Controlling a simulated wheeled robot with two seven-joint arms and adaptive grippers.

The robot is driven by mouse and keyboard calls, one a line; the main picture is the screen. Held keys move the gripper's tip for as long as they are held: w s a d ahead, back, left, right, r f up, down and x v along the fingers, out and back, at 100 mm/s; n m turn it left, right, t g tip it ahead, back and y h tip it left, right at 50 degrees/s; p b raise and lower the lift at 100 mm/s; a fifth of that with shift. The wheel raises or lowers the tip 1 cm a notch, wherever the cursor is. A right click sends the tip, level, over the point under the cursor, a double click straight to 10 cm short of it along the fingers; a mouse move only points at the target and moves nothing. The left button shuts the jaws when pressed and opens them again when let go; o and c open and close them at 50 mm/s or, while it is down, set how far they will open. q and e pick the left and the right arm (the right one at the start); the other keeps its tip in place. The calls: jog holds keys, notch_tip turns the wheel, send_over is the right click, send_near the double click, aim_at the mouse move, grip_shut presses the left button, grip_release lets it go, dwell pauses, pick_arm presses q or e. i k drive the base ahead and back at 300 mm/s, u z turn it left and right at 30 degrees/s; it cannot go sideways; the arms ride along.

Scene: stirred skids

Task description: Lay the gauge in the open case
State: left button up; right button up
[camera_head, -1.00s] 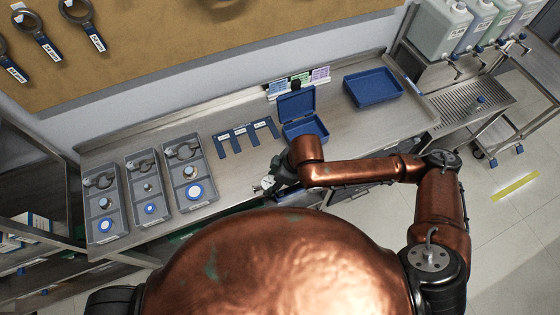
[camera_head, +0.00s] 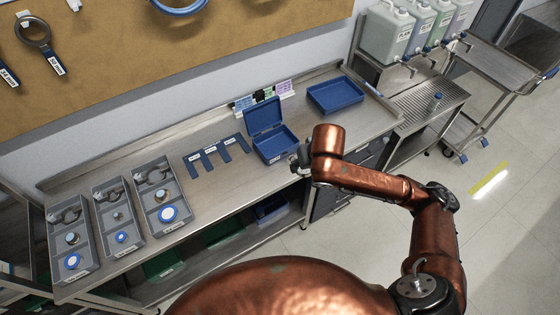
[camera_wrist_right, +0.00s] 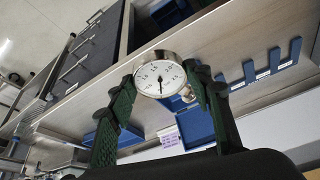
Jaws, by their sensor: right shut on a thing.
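The open case (camera_head: 273,147) is blue and stands on the bench with its lid (camera_head: 263,115) raised at the back. My right gripper (camera_head: 301,160) is at the front right of the case, near the bench's front edge. In the right wrist view my right gripper (camera_wrist_right: 164,82) is shut on the gauge (camera_wrist_right: 159,77), a round white dial with a metal rim, its face towards the camera. The gauge is hidden or too small to make out in the head view. Part of the blue case (camera_wrist_right: 196,128) shows behind the gauge in the wrist view. My left gripper is not in view.
A blue tray (camera_head: 336,108) lies right of the case. A flat blue slotted holder (camera_head: 213,165) lies left of it. Grey divided trays (camera_head: 137,237) stand at the bench's left end. Small coloured cards (camera_head: 284,88) stand behind the case. Jugs (camera_head: 385,40) stand at the back right.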

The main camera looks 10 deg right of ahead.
aim_at(275, 148)
jog(key=z, duration=1.25)
jog(key=i, duration=0.55)
jog(key=u, duration=0.5)
jog(key=i, duration=0.65)
jog(key=u, duration=0.75)
